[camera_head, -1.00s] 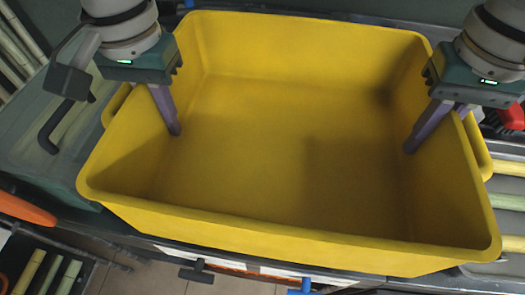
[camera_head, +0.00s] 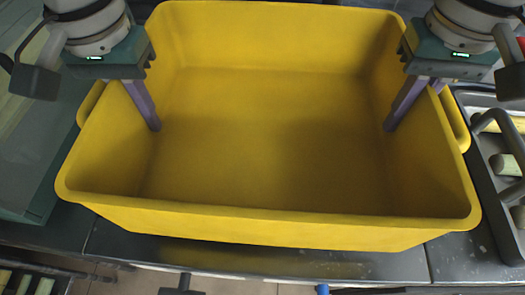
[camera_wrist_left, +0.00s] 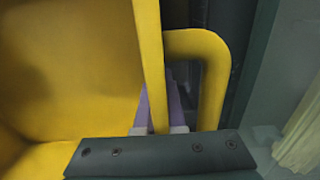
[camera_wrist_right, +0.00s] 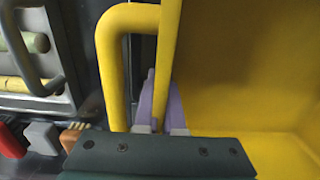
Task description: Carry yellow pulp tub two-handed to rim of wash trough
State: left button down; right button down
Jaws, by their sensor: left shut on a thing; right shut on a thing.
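The yellow pulp tub (camera_head: 260,130) is large, rectangular and empty, and fills the middle of the head view. My left gripper (camera_head: 152,118) is shut on its left wall, one finger inside the tub. In the left wrist view the left gripper (camera_wrist_left: 162,105) straddles the wall beside the loop handle (camera_wrist_left: 212,75). My right gripper (camera_head: 395,118) is shut on the right wall. In the right wrist view the right gripper (camera_wrist_right: 160,105) straddles that wall beside the other handle (camera_wrist_right: 112,60). I cannot pick out the wash trough for sure.
A dark metal surface (camera_head: 250,258) shows in front of the tub. A grey tray (camera_head: 490,190) with cane pieces (camera_head: 505,165) lies close on the right. A grey-green box-like surface (camera_head: 35,150) stands close on the left. Tiled floor shows at the bottom edge.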

aim_at(156, 135)
pick_arm(q)
jog(key=shift+f, duration=0.15)
pick_arm(e)
jog(key=shift+f, duration=0.1)
